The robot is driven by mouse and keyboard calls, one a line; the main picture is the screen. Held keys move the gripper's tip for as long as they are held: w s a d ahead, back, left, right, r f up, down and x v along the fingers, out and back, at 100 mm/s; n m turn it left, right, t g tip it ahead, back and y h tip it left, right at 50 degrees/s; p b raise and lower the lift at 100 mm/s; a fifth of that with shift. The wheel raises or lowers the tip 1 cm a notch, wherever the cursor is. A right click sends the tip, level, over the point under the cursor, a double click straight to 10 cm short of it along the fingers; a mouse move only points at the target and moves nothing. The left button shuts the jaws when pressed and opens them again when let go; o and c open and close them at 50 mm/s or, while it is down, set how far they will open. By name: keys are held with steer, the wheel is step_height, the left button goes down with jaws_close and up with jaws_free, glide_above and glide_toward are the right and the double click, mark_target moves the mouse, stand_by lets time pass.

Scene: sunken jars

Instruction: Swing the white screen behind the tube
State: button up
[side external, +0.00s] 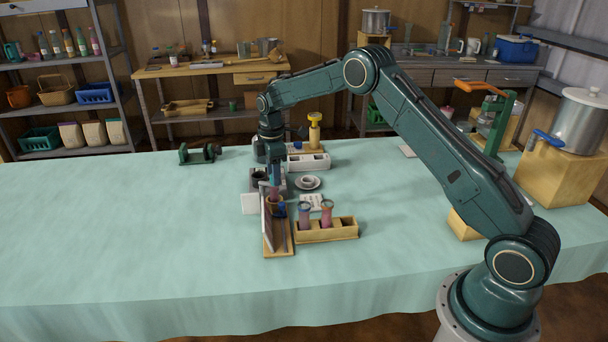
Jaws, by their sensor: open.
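A wooden rack (340,232) right of that base holds two tubes with reddish contents, a left tube (305,217) and a right tube (327,215). My gripper (274,188) points down over the back end of the wooden base, close to the panel and right of the white screen. It is open. The fingertips are small and partly hidden among the objects there, and I cannot tell whether they touch anything.
A white cup on a saucer (307,183), a pale block with openings (309,162) and a yellow-topped bottle (314,130) stand behind the rack. A dark green device (199,153) sits at the back left. The cloth-covered table (130,230) is clear on the left and front.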

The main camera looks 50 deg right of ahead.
steer(key=shift+c, duration=0.2)
jaws_close()
steer(key=shift+a+m, duration=0.1)
steer(key=shift+m, duration=0.3)
steer(key=a+m, duration=0.1)
steer(key=m, duration=0.3)
steer(key=a+m, duration=0.1)
steer(key=m, duration=0.3)
steer(key=a+m, duration=0.2)
steer(key=m, duration=0.3)
steer(key=shift+w+a, duration=0.1)
steer(key=shift+w, duration=0.3)
steer(key=m, duration=0.2)
steer(key=w+m, duration=0.1)
steer(key=m, duration=0.1)
steer(key=shift+a, duration=0.4)
steer(key=shift+w, duration=0.1)
